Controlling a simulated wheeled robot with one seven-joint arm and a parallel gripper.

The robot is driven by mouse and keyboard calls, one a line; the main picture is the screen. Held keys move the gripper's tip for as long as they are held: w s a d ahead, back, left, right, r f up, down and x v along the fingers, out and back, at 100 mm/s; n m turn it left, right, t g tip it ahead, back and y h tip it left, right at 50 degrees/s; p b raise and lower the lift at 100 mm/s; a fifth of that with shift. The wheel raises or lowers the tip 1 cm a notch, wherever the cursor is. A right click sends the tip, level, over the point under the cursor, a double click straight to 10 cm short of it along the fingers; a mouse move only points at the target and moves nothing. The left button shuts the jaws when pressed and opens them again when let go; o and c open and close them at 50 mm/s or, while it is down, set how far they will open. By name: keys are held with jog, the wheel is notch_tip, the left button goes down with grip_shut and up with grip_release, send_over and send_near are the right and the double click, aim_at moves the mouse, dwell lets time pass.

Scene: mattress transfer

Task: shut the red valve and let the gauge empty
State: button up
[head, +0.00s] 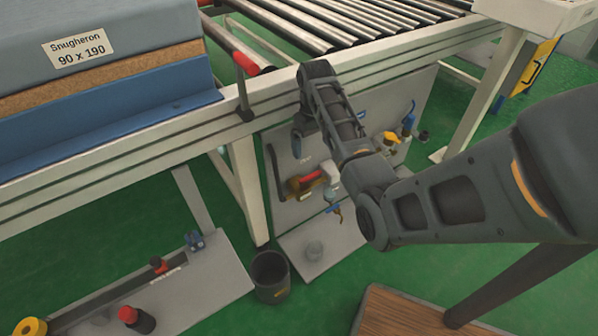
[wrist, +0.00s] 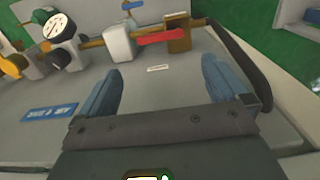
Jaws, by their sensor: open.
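The red valve handle (wrist: 160,37) lies along the brass pipe in the wrist view, beside a brass block (wrist: 178,33) and a white block (wrist: 117,43). In the head view the red handle (head: 306,179) shows low on the grey panel, left of my forearm. The round white gauge (wrist: 57,26) is at the upper left of the wrist view; its needle reading is too small to tell. My gripper (wrist: 161,75) is open and empty, its two blue-grey fingers pointing towards the panel, apart from the red handle. In the head view my gripper (head: 301,138) is partly hidden by my wrist.
A yellow handle (head: 391,137) and a blue handle (head: 409,115) sit farther right on the panel. A dark hose (wrist: 245,60) curves along the panel's edge. The roller conveyor frame (head: 270,92) runs above the panel. A dark bin (head: 271,277) stands on the floor below.

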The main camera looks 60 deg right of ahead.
aim_at(311, 176)
notch_tip(311, 176, down, 12)
jog(key=b, duration=0.3)
jog(key=shift+b, duration=0.35)
jog(key=c, duration=1.1)
jog(key=shift+r, duration=0.1)
jog(key=shift+c, duration=0.3)
